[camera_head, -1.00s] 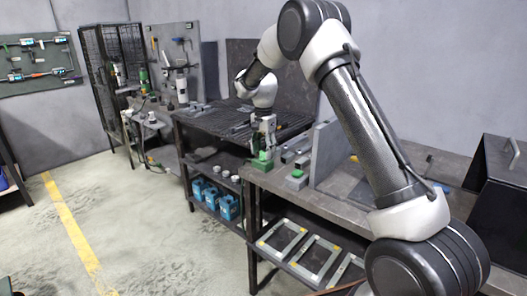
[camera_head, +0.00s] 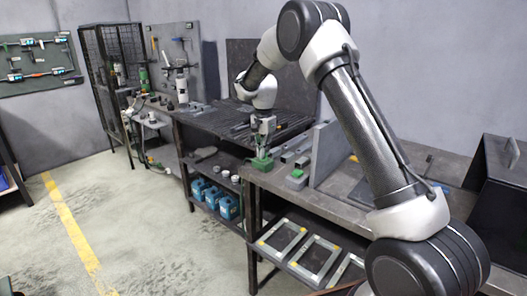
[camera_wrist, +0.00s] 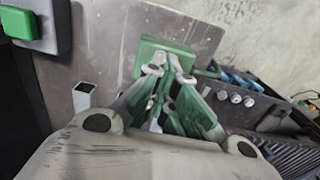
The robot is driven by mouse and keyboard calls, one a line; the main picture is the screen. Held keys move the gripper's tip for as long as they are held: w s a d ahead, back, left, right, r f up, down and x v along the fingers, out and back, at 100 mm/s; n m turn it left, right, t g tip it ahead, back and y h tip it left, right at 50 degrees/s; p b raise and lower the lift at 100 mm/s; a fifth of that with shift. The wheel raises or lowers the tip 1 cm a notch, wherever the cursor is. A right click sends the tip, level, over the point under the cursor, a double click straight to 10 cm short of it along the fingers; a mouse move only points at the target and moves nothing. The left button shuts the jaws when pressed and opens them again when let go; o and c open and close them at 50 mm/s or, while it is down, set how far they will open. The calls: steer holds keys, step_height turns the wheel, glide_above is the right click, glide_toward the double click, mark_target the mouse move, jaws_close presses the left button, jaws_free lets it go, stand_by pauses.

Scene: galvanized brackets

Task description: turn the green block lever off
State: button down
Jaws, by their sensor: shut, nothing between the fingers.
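A green block (camera_head: 261,164) sits at the near left corner of the metal bench, below my gripper (camera_head: 262,152). In the wrist view the block (camera_wrist: 166,48) lies just beyond my fingertips (camera_wrist: 168,72). My gripper is shut and empty, pointing down at the block; its tips overlap the block in the picture, and I cannot tell whether they touch. The fingers hide part of the block, and its lever cannot be made out apart from them. A second, smaller green block on a grey base (camera_head: 297,174) stands to the right; it also shows in the wrist view (camera_wrist: 17,22).
Grey metal pieces (camera_head: 290,156) lie on the bench right of the block, before an upright grey plate (camera_head: 325,150). A dark slatted table (camera_head: 225,122) stands behind. Blue containers (camera_head: 229,207) and metal frames (camera_head: 284,236) are on lower shelves. The floor at left is open.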

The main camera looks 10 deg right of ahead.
steer(key=shift+n, duration=0.3)
steer(key=n, duration=0.8)
steer(key=shift+n, duration=0.4)
steer(key=n, duration=0.4)
steer(key=shift+n, duration=2.2)
